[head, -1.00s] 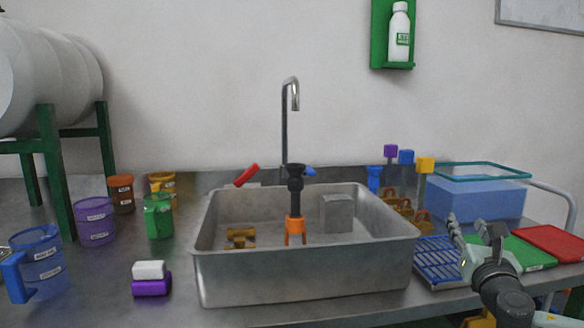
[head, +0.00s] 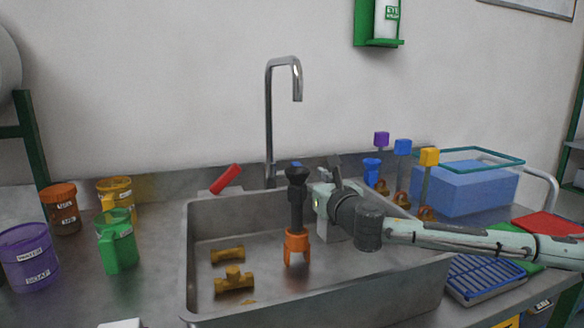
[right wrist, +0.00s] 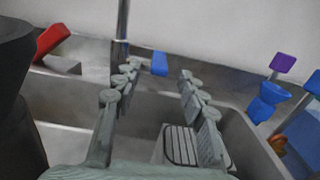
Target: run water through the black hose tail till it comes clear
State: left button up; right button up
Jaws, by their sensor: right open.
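The black hose tail (head: 297,205) stands upright in an orange forked holder (head: 296,242) inside the steel sink (head: 200,300). The tall tap (head: 270,120) rises behind it; no water shows at its spout. Its red lever (head: 226,179) is at left. The blue lever (right wrist: 160,63) shows between and beyond my right fingertips in the right wrist view. My right gripper (head: 333,175) is open and empty, reaching over the sink just right of the hose tail. A large dark shape, probably the hose tail, fills the left edge of the wrist view. My left gripper is out of view.
Brass fittings (head: 235,280) lie on the sink floor. A grey block (head: 331,229) is partly hidden under my gripper. Green (head: 117,245) and purple (head: 30,257) jugs stand left. Coloured-topped posts (head: 402,165), a blue-water tank (head: 465,190) and a blue rack (head: 483,277) are right.

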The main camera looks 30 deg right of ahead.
jog(key=x, duration=0.6)
jog(key=shift+p, duration=0.35)
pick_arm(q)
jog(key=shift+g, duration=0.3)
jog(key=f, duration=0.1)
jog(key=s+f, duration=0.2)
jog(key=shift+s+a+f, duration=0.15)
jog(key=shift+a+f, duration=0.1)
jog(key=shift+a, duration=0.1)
pick_arm(e)
jog(key=shift+c, duration=0.6)
grip_shut()
